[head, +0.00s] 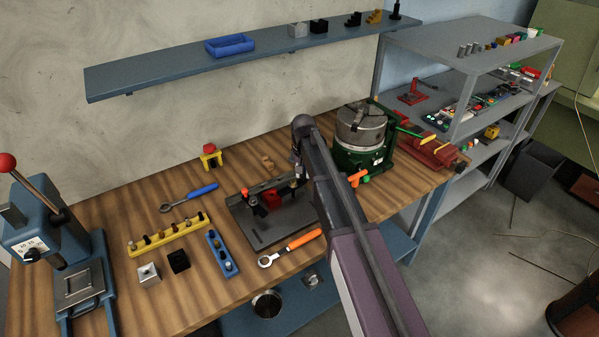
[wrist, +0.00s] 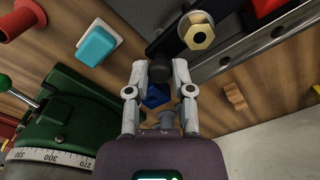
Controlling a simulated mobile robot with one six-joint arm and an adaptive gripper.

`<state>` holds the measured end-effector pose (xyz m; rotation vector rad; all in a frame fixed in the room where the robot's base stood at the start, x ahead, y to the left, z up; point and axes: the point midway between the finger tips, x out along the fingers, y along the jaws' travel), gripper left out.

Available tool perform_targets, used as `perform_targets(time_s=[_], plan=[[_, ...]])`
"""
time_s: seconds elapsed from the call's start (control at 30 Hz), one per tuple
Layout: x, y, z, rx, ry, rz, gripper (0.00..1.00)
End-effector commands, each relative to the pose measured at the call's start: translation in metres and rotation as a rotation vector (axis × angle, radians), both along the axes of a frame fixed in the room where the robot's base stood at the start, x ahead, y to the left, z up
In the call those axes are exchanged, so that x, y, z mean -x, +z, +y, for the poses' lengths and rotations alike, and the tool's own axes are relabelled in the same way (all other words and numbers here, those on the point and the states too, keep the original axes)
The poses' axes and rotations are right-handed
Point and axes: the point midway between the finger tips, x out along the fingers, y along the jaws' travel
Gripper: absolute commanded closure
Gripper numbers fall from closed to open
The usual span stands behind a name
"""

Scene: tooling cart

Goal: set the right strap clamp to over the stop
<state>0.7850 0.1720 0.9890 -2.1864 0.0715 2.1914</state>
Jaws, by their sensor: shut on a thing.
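The fixture plate (head: 260,236) is dark and lies on the bench with a red block (head: 271,199) on it; the block also shows at the top edge of the wrist view (wrist: 266,6). The right strap clamp (wrist: 170,24) is a dark strap under a brass hex nut (wrist: 198,35). My gripper (wrist: 160,74) is shut on a black knob (wrist: 160,71) beside the strap, seemingly the clamp's handle. A blue piece (wrist: 155,97) shows between the fingers. In the head view my arm and gripper (head: 298,172) hide most of this clamp. I cannot make out the stop.
A green rotary table (head: 360,150) stands close to the right of my arm. An orange-handled wrench (head: 292,246) lies in front of the plate and a blue-handled one (head: 190,198) to its left. A grey rail (wrist: 245,50) borders the plate.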

Motion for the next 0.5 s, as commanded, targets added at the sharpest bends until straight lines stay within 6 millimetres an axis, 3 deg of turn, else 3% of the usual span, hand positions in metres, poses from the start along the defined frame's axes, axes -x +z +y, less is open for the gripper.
perform_targets(time_s=[0.5], plan=[[0.0059,0.0002,-0.0020,-0.003,-0.142,0.003,1.00]])
